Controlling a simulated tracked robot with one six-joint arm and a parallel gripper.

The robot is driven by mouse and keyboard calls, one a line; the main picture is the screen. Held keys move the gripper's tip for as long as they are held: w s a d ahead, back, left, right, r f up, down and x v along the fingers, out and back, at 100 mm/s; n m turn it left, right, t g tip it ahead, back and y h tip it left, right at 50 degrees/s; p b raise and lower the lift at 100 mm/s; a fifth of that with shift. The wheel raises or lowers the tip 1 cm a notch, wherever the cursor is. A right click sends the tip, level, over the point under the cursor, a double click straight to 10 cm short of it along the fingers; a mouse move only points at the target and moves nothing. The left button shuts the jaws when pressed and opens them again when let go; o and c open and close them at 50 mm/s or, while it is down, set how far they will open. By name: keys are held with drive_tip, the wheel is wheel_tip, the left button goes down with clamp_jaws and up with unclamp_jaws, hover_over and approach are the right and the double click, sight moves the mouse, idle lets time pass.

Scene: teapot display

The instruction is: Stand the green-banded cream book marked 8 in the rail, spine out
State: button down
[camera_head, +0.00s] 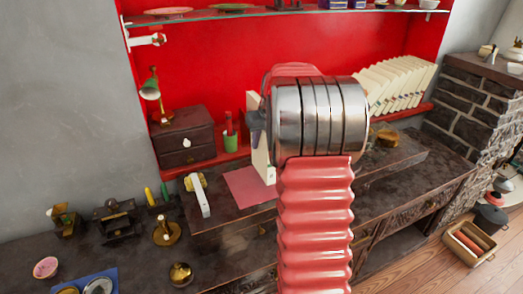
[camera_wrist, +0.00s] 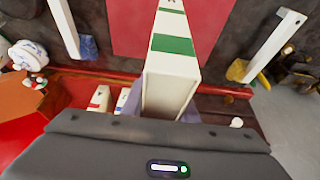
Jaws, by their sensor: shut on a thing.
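The cream book with a green band (camera_wrist: 172,70) is between my gripper's fingers (camera_wrist: 163,105) in the wrist view. My gripper is shut on it. A dark mark near the book's top edge is cut off by the frame, so I cannot read it. In the head view the book (camera_head: 262,160) shows as a narrow upright cream strip left of my arm, above the dark bench. Two cream spines, one marked red (camera_wrist: 98,98) and one blue (camera_wrist: 122,99), stand by the red shelf. I cannot clearly make out the rail.
A pink-red mat (camera_head: 246,188) lies on the bench, with a white bar (camera_head: 201,196) left of it. A row of leaning cream books (camera_head: 402,84) fills the shelf at right. A small dark drawer box (camera_head: 187,138) and green cup (camera_head: 230,142) stand at left.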

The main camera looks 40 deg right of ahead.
drive_tip(key=shift+f, duration=1.9)
drive_tip(key=c, duration=1.4)
unclamp_jaws()
drive_tip(key=v, duration=1.2)
